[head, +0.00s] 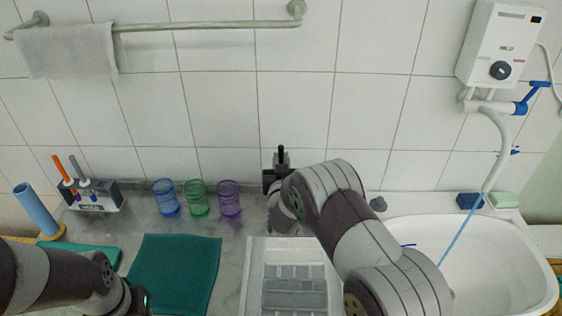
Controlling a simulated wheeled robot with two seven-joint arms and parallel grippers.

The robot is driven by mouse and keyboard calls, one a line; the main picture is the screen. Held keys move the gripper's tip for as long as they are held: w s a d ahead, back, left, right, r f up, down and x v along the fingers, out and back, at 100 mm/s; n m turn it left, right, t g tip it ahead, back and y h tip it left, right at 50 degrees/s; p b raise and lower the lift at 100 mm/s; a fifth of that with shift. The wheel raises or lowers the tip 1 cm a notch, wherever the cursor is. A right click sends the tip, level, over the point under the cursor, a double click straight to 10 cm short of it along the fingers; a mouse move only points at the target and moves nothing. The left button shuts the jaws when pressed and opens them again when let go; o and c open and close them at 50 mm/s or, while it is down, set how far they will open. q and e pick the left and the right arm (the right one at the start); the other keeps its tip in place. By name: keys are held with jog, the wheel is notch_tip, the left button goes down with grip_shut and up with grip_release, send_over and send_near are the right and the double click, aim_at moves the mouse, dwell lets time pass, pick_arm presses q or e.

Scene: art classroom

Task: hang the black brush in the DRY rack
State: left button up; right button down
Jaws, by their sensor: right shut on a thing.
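The black brush (281,153) shows as a short dark upright handle in my right gripper (276,174). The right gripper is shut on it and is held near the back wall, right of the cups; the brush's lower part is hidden.
Blue (166,197), green (196,198) and purple (229,198) cups stand in a row between rack and right gripper. A teal cloth (174,272), a tray (253,285) and a blue roll (37,209) are nearby. A sink (490,260) is at right.

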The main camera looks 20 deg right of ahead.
aim_at(281, 151)
jog(key=shift+f+b, duration=1.9)
jog(key=shift+f, duration=0.2)
jog(key=shift+r, duration=0.1)
jog(key=shift+c, duration=2.2)
grip_release()
jog(key=shift+r, duration=0.1)
jog(key=shift+r+p, duration=2.7)
jog(key=shift+r, duration=1.25)
jog(key=shift+f, duration=0.1)
